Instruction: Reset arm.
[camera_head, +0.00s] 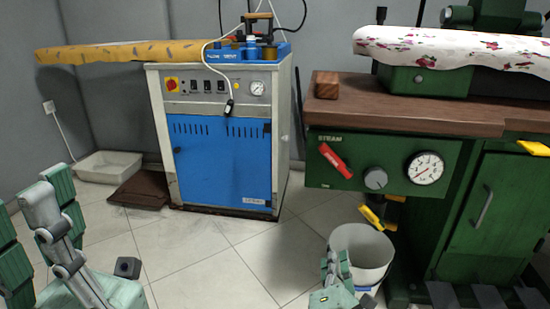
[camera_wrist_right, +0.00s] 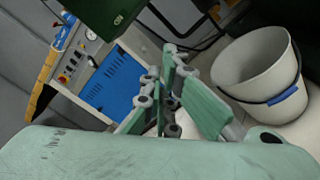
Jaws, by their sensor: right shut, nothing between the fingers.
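My right gripper (camera_head: 337,264) is low in the head view, in front of the white bucket. Its fingers are shut and hold nothing. In the right wrist view its green finger pads and grey links (camera_wrist_right: 175,72) show in the middle, beside the bucket. My left gripper (camera_head: 45,215) is at the lower left of the head view, over the tiled floor, partly cut off by the frame edge.
A white bucket (camera_head: 375,245) stands on the floor by the green steam machine (camera_head: 470,205), also seen in the right wrist view (camera_wrist_right: 240,65). A blue and grey ironing unit (camera_head: 222,160) stands behind. A white tray (camera_head: 105,168) lies at back left. Centre floor is clear.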

